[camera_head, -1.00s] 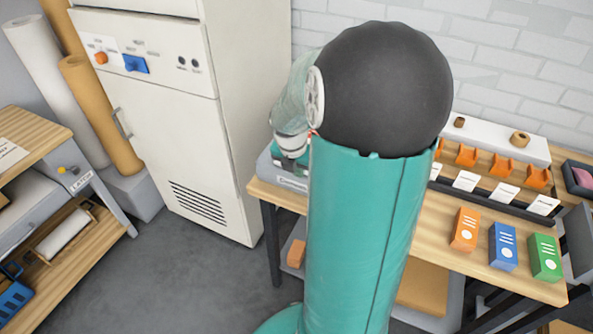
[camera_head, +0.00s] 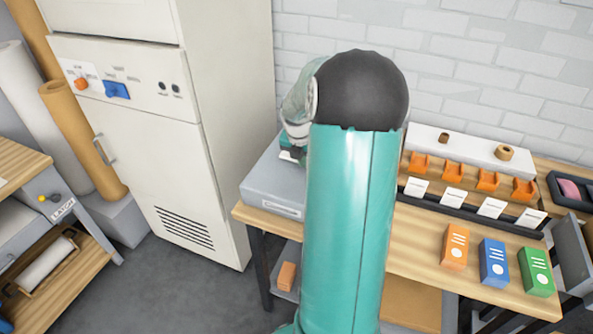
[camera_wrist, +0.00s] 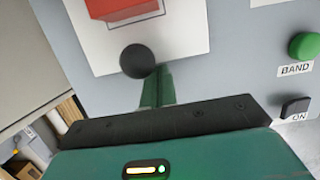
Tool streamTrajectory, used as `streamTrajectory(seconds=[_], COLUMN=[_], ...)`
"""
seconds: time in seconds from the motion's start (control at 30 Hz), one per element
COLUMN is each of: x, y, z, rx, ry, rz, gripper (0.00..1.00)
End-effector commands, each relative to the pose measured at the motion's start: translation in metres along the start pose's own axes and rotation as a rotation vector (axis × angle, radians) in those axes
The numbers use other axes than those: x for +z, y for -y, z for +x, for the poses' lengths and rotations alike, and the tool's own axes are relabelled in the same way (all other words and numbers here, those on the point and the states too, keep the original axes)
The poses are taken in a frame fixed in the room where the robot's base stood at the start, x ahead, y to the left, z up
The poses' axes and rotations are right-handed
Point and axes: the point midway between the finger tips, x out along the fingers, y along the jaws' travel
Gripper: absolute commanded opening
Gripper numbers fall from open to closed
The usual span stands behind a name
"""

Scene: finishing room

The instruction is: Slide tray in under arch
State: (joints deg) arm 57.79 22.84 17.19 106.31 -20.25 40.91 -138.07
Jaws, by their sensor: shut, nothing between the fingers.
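In the wrist view a flat white tray (camera_wrist: 185,40) lies on a grey surface, with a red block (camera_wrist: 120,8) on it, cut by the top edge. A round black knob (camera_wrist: 138,61) is at the tray's near edge. My gripper (camera_wrist: 155,85) is shut and empty; its teal fingers end right by the knob, and I cannot tell if they touch it. In the head view my gripper (camera_head: 291,154) shows small over the grey machine (camera_head: 262,187), mostly behind my arm. I cannot make out an arch in either view; my arm hides part of the machine.
The machine has a green BAND button (camera_wrist: 304,46) and a black ON switch (camera_wrist: 296,106). It stands on a wooden bench (camera_head: 420,235) with orange, blue and green boxes (camera_head: 493,263) to the right. A white cabinet (camera_head: 155,150) stands close on the left.

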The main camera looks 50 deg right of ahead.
Motion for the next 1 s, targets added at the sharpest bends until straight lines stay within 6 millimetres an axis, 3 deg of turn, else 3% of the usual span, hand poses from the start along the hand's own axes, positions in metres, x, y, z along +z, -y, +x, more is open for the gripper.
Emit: streamTrajectory(seconds=[0.3, 1.0], x=[0.020, 0.016], y=[0.000, -0.009], z=[0.005, 0.003], rx=[0.000, 0.002], ry=[0.000, 0.002], rz=[0.000, -0.002], gripper=[0.00, 0.00])
